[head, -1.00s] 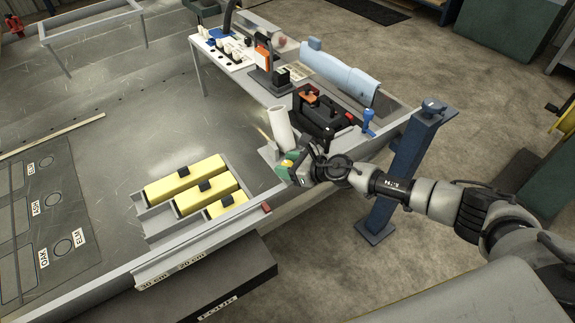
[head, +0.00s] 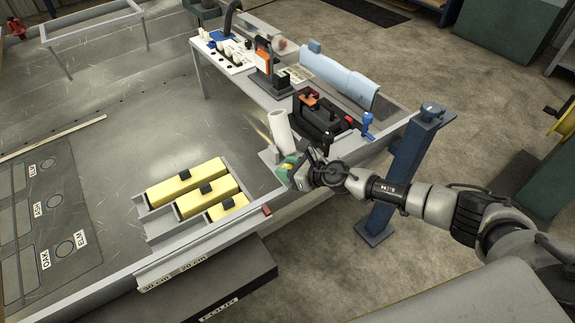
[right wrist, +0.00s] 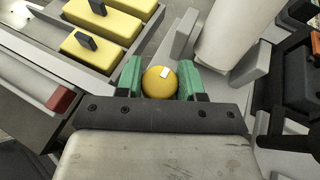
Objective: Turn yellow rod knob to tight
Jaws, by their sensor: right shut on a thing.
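The yellow knob (right wrist: 158,84) is round, with a small white mark on its upper right part in the right wrist view. My right gripper (right wrist: 160,82) has its green fingertips on either side of the knob and is shut on it. In the head view the right gripper (head: 286,170) is at the near right part of the bench, beside a pale upright cylinder (head: 280,133). There the gripper largely hides the knob, and the rod under it cannot be made out. My left gripper is not in view.
Yellow blocks with black handles lie in a grey slotted rack (head: 158,229) to the left of the gripper. A black box (head: 322,118) with red parts stands close behind it. A blue post (head: 405,170) stands right of the bench, near my right arm.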

